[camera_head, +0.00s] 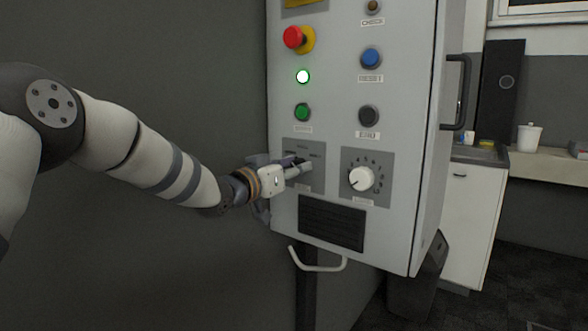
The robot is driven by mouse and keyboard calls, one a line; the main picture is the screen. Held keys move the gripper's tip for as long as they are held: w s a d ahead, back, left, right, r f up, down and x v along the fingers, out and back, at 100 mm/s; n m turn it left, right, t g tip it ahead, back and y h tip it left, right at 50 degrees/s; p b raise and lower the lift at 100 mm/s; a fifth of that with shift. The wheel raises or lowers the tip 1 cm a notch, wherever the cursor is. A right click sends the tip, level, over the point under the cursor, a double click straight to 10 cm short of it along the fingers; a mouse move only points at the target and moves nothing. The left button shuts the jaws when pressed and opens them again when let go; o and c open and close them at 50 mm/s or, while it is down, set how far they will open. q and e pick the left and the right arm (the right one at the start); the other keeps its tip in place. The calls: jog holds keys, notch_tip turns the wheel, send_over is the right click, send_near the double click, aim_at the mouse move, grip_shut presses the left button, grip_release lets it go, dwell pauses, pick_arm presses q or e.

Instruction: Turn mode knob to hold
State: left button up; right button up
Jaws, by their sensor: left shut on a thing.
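A grey control cabinet (338,97) stands in front of me. My left gripper (304,165) is at a dark switch plate (309,182) on the lower left of its front, shut on a knob there. The gripper's fingers hide most of that knob, so its pointer and setting cannot be read. A white round dial (361,179) sits on the grey plate to the right, apart from the gripper. My right gripper is not in view.
Above are a red emergency button (293,37), a lit green lamp (303,76), a green button (302,112), a blue button (371,57) and a black button (368,115). A vent (332,222) and white handle (318,266) are below. A counter (478,152) stands right.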

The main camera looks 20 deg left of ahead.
pick_arm(q)
jog(key=shift+r+m, duration=0.1)
jog(key=shift+m, duration=0.2)
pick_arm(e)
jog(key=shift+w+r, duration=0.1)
pick_arm(q)
jog(key=m+p, duration=0.1)
jog(key=m, duration=1.6)
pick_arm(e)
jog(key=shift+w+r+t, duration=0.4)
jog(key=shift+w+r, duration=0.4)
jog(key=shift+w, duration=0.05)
pick_arm(q)
jog(key=shift+m, duration=0.3)
jog(key=o, duration=1.2)
jog(key=shift+c, duration=0.2)
jog(key=shift+s, duration=0.1)
